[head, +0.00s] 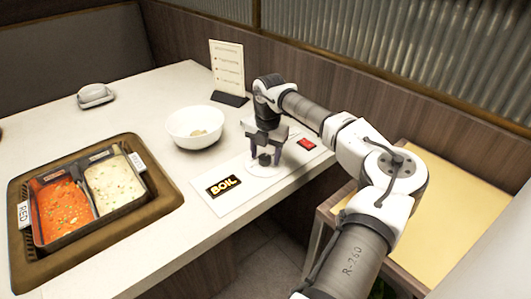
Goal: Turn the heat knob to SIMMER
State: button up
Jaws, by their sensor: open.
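The heat knob (265,159) is a small dark knob on a white panel (245,200) at the table's right edge. The knob's pointer direction is too small to make out.
A white bowl (195,127) stands close behind and left of the panel. A menu card (228,68) stands at the back. A two-well sauce pot (92,195) with red and pale sauces sits sunk at left.

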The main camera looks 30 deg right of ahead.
jog(key=c, duration=1)
jog(key=shift+o, duration=0.2)
jog(key=shift+r+n, duration=0.1)
jog(key=shift+n, duration=0.3)
jog(key=n+p, duration=0.1)
jog(key=n, duration=0.3)
jog(key=shift+w+n, duration=0.1)
jog(key=shift+n, duration=0.2)
jog(key=shift+n+p, duration=0.55)
jog(key=shift+n, duration=1.65)
jog(key=shift+w, duration=0.1)
jog(key=o, duration=1)
jog(key=shift+c, duration=0.2)
